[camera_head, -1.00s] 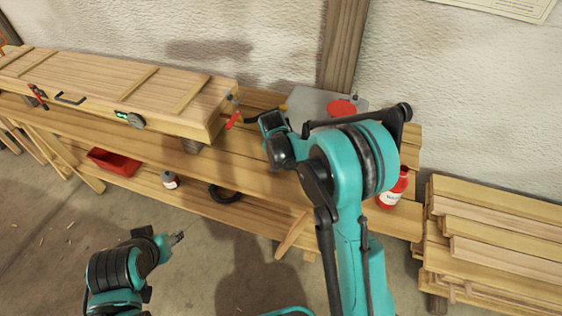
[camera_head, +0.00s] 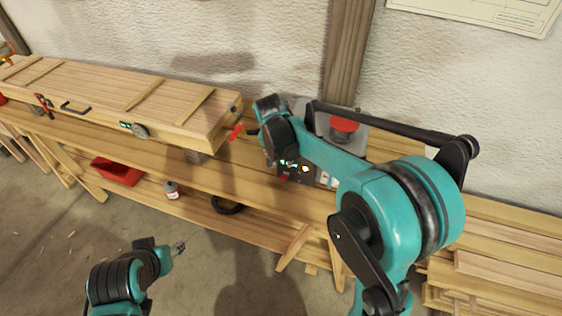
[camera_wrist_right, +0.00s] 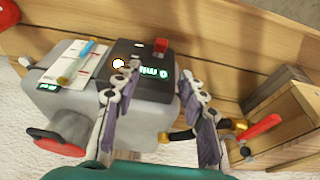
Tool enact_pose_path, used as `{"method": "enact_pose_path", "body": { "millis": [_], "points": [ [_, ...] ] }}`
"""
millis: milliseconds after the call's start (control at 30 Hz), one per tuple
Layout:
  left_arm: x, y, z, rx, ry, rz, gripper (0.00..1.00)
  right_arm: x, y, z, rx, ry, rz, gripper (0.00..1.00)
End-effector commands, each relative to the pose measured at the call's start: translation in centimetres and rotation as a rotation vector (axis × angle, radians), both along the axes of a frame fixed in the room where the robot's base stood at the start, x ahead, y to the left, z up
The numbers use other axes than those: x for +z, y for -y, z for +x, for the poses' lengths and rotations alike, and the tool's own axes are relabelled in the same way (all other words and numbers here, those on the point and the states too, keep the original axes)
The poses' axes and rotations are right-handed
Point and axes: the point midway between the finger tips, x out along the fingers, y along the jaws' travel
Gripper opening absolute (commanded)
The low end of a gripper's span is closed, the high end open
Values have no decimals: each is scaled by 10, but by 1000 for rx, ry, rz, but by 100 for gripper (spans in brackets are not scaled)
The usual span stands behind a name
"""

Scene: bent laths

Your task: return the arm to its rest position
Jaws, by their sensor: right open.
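My right arm (camera_head: 395,205) reaches over the workbench in the head view, its elbow bent out to the right. Its wrist (camera_head: 275,122) hangs in front of a grey machine (camera_head: 352,140) with a red cap. The fingers are mostly hidden there. In the wrist view my right gripper (camera_wrist_right: 160,80) is open and empty, its two fingers spread in front of the grey machine (camera_wrist_right: 75,92) and its dark display panel (camera_wrist_right: 135,80). My left gripper (camera_head: 178,248) is low at the left, apart from the bench; its finger opening is too small to judge.
A long wooden box (camera_head: 110,92) with a red lever (camera_head: 236,131) lies on the bench (camera_head: 240,172), close left of my right wrist. A wooden post (camera_head: 348,55) stands behind. Stacked boards (camera_head: 510,262) lie at the right. A red bin (camera_head: 118,171) and a bottle (camera_head: 172,189) are on the lower shelf.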

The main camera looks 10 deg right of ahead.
Motion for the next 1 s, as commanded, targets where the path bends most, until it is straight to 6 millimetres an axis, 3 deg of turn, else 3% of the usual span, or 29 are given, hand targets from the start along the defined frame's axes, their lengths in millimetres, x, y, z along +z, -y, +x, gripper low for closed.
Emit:
{"method": "enact_pose_path", "body": {
  "millis": [400,533,667,800,1000],
  "points": [
    [0,0,0,0,0,0,45,0,0,0,1,0,1,41],
    [0,0,0,0,0,0,45,9,2,-11,26,10,3,41],
    [0,0,0,0,0,0,45,29,7,-43,103,43,7,41],
    [0,0,0,0,0,0,45,50,13,-93,222,100,3,41],
    [0,0,0,0,0,0,45,58,18,-163,387,191,-21,41]
  ]
}}
